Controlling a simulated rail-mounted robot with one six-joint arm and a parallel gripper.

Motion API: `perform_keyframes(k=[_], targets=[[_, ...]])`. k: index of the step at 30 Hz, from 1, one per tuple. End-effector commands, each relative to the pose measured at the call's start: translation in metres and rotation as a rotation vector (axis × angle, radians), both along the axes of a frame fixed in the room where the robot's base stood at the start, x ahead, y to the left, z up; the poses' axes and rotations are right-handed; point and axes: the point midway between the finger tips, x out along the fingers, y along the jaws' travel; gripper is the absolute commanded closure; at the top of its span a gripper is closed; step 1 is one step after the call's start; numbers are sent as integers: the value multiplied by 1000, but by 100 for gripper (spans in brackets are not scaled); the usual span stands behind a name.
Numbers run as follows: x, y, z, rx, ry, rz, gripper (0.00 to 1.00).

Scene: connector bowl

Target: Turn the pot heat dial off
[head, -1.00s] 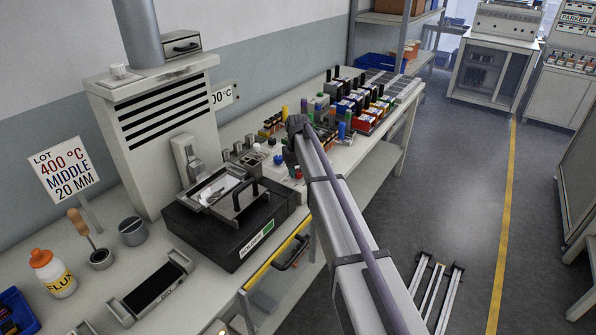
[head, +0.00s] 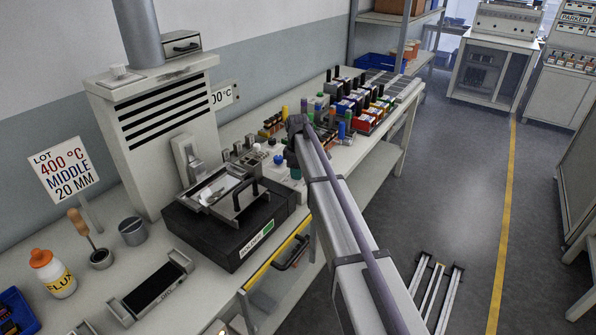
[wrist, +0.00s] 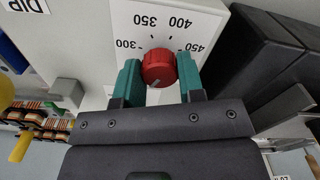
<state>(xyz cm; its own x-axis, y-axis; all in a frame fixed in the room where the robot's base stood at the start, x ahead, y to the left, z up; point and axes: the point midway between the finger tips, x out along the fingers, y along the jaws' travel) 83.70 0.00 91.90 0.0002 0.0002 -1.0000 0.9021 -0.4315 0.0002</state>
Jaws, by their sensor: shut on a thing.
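The red heat dial (wrist: 158,67) shows in the wrist view on a pale panel. Its printed scale (wrist: 165,22) reads 300, 350, 400 and 450 and appears upside down. My gripper (wrist: 158,77) has one teal finger on each side of the dial and is shut on it. A short pale mark shows on the dial's near lower part; its exact setting is hard to tell. In the head view my arm's end (head: 296,135) reaches over the bench, and the dial and fingers are hidden there.
A black solder pot housing (head: 215,235) with a handled lid stands left of my arm. A dark block (wrist: 250,45) lies close right of the fingers in the wrist view. Small connectors and coloured bins (head: 370,110) crowd the bench beyond.

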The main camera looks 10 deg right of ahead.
Motion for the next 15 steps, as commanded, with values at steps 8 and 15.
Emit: perform_keyframes(k=[8,15], targets=[[-1,0,0,-1,1,235,88],[-1,0,0,0,2,378,88]])
